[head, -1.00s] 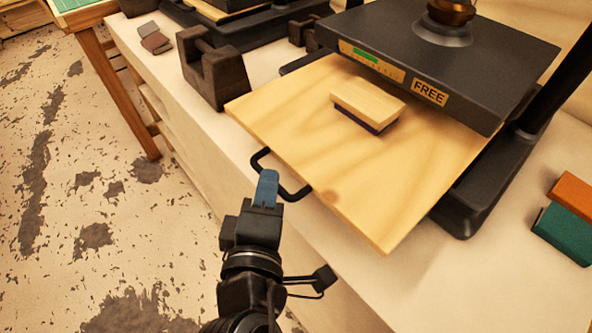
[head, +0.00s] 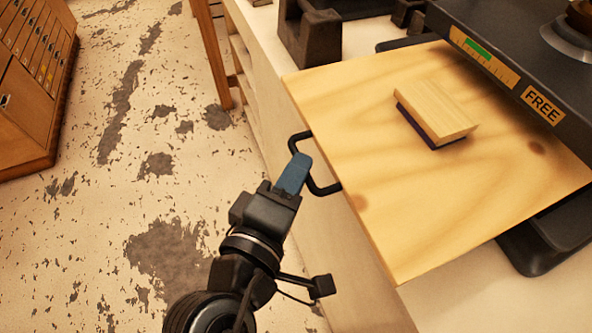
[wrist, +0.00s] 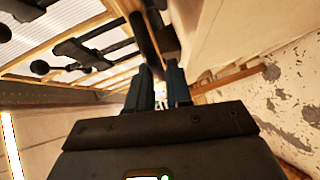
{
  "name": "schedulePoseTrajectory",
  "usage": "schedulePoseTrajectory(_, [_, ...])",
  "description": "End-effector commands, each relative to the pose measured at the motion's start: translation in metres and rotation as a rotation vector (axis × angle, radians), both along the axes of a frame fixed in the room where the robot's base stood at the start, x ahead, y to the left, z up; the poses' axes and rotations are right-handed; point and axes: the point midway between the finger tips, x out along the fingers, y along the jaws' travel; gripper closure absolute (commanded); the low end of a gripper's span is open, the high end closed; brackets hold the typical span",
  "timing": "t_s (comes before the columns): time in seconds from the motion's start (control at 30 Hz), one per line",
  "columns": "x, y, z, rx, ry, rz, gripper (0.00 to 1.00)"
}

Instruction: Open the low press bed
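The low press bed (head: 400,215) is a pale wooden board, pulled part way out from under the dark press (head: 490,45), whose label reads "FREE". A black bar handle (head: 326,190) is on its front edge. My gripper (head: 300,160) is at this handle, its blue fingers shut around the bar. In the wrist view, the two fingers (wrist: 161,75) stand a small gap apart with a dark bar at their tips. A wooden block (head: 437,108) with a dark underside lies on the bed. The bed's rear is hidden under the press.
The pale bench (head: 262,22) runs under the press, with a dark holder (head: 309,35) beyond the bed. A wooden drawer cabinet (head: 35,80) stands at the left. The worn floor (head: 100,230) between is clear.

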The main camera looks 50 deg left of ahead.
Motion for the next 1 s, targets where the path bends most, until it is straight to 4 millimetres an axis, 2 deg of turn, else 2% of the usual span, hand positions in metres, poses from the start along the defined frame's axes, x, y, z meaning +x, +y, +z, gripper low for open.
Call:
schedulePoseTrajectory(0.03, [0.000,0.000,0.000,0.000,0.000,0.000,0.75])
schedulePoseTrajectory(0.17, [0.000,0.000,0.001,0.000,-0.001,0.000,0.63])
schedulePoseTrajectory(0.47, [-0.003,-0.001,0.001,0.002,-0.001,0.001,0.62])
schedulePoseTrajectory(0.83, [-0.051,-0.025,0.007,0.002,0.002,0.002,0.62])
schedulePoseTrajectory(1.0, [-0.066,-0.032,0.010,0.001,0.000,0.001,0.62])
